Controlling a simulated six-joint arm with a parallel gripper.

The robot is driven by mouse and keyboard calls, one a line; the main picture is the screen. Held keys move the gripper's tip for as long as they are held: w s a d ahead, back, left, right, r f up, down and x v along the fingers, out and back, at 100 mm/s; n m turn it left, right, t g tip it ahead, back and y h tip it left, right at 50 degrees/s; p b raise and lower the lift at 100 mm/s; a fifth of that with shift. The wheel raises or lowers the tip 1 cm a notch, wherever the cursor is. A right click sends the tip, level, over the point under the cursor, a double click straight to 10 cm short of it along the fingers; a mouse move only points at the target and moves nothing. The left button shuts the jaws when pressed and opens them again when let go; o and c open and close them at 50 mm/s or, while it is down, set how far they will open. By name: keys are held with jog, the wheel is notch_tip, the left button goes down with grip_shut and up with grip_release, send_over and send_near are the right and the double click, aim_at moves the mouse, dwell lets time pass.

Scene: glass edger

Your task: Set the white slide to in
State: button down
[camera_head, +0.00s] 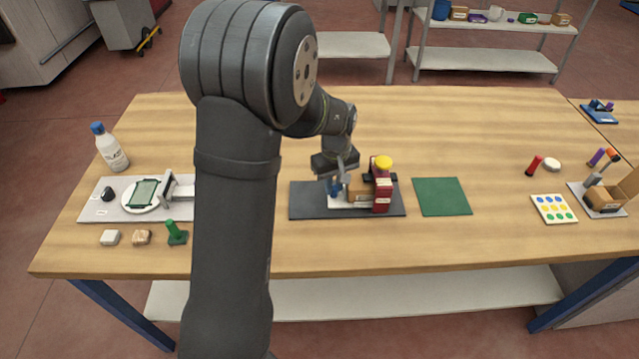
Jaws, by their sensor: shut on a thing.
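The glass edger sits mid-table on a dark grey base (305,203). It has a red upright block (382,195) with a yellow knob (384,162) on top. The white slide (350,204) lies low on the base, left of the red block, with a tan block (360,188) above it. My gripper (338,186) reaches down from above at the slide's left end, beside a small blue part. It is shut there, apparently on the slide; the exact contact is too small to see. No in or out marking is readable.
A green mat (441,196) lies right of the edger. At left, a grey board (100,208) carries a white disc (142,196), partly behind my arm. A bottle (110,148), a green stamp-like piece (176,233) and a dotted card (553,208) stand apart. The table behind the edger is clear.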

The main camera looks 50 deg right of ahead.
jog(key=c, duration=1.6)
grip_release()
notch_tip(320, 180, up, 18)
jog(key=shift+f, duration=0.25)
